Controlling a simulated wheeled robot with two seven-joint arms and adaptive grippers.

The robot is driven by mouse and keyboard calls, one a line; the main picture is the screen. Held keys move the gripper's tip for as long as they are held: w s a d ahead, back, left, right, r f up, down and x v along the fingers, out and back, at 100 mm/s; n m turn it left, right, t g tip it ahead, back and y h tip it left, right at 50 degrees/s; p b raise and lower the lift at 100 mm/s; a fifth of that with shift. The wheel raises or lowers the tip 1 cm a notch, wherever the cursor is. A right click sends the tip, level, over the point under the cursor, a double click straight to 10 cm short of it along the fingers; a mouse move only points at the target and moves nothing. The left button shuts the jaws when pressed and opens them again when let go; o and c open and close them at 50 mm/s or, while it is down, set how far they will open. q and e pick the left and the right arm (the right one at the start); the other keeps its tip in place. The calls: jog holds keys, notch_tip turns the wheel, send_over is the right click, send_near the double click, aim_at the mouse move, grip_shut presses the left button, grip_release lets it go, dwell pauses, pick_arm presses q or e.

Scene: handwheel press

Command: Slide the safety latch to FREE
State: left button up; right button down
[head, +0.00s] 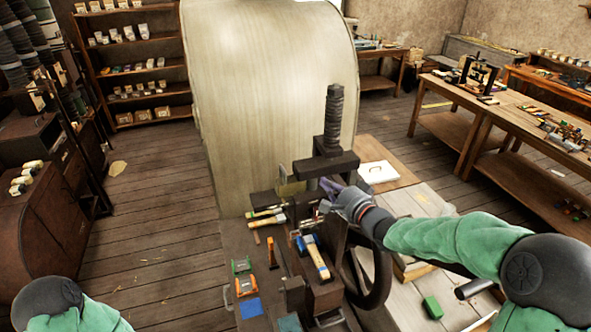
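The handwheel press stands in the middle, with a dark upright screw (333,118) over a dark block (326,164). Its dark handwheel (381,278) is below and to the right, partly behind my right arm. My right gripper (327,194) reaches in from the right, with its purple-grey fingers at the front of the press just below the block. The fingers are small and overlap dark parts, so I cannot tell whether they are open, or touch anything. I cannot make out the safety latch or its marking. My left gripper is out of view.
A bench (235,292) in front holds several tools, a blue-headed hammer (316,258), orange and green pieces, and a blue cloth (250,308). A pale table (440,282) with a green block (432,307) is at right. A large curved pale panel (268,85) stands behind.

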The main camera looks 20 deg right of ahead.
aim_at(298, 171)
jog(key=shift+d+r, duration=0.1)
jog(key=shift+r, duration=0.6)
jog(key=p+x, duration=0.1)
jog(key=x, duration=0.8)
jog(key=shift+w+r+p, duration=0.1)
jog(key=shift+w+p, duration=0.25)
jog(key=shift+p, duration=0.05)
jog(key=a, duration=0.3)
jog(key=shift+a+f+p, duration=0.15)
jog(key=shift+f+p, duration=0.15)
jog(key=shift+p, duration=0.05)
jog(key=shift+a+f, duration=0.2)
jog(key=shift+a, duration=0.25)
jog(key=shift+a, duration=0.1)
